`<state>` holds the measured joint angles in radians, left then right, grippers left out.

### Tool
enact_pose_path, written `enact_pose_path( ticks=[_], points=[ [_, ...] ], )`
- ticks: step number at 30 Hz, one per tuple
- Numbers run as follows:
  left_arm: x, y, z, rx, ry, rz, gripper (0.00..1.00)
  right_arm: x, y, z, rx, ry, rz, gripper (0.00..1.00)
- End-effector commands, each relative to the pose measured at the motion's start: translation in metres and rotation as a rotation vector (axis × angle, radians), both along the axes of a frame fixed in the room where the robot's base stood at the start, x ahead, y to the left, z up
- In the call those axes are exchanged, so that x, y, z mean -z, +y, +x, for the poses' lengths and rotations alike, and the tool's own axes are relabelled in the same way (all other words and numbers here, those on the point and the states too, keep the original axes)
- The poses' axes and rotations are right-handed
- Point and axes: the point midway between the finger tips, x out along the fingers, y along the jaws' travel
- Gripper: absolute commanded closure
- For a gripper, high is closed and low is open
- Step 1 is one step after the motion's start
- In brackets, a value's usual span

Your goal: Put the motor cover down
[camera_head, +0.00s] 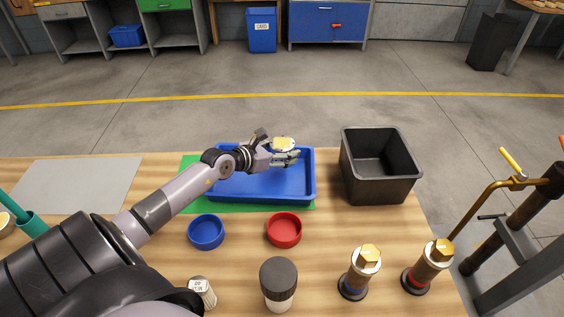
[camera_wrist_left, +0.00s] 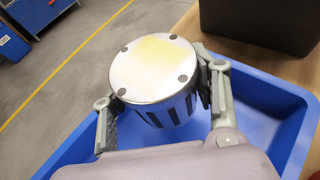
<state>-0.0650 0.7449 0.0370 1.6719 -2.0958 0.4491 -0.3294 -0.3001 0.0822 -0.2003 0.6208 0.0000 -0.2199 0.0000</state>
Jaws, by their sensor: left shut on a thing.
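The motor cover (camera_wrist_left: 155,68) is a round, pale metal part with a flat top, small dark screws, a yellowish patch and dark slots around its side. My left gripper (camera_wrist_left: 160,105) is shut on it, with one finger on each side. In the head view, the motor cover (camera_head: 284,144) is small and partly hidden by the left gripper (camera_head: 278,154). It is held over the far right part of the blue tray (camera_head: 309,190). Whether it touches the tray floor cannot be told. My right gripper is not in view.
The tray lies on a green mat (camera_head: 190,180). A black bin (camera_head: 380,188) stands to its right. A blue bowl (camera_head: 206,232), a red bowl (camera_head: 284,230), a dark-capped jar (camera_head: 279,283) and two gold-topped cylinders (camera_head: 362,270) stand nearer. A grey mat (camera_head: 80,185) at left is bare.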

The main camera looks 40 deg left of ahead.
Motion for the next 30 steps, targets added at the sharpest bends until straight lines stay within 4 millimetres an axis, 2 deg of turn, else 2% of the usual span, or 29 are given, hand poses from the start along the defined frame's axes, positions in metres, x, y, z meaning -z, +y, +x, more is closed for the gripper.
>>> enact_pose_path(
  ticks=[4,11,22,23,30],
  points=[
    [0.009,0.000,0.001,-0.001,-0.003,0.000,0.81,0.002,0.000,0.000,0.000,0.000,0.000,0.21],
    [0.042,0.001,0.001,-0.001,-0.003,0.000,0.81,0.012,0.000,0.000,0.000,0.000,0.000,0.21],
    [0.047,0.000,0.001,-0.001,-0.004,0.000,0.81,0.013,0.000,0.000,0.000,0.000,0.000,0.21],
    [0.048,0.000,0.000,-0.001,-0.002,0.000,0.45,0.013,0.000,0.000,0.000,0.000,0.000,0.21],
    [0.047,0.000,0.000,-0.001,-0.001,0.000,0.29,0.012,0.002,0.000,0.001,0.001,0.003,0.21]
  ],
)
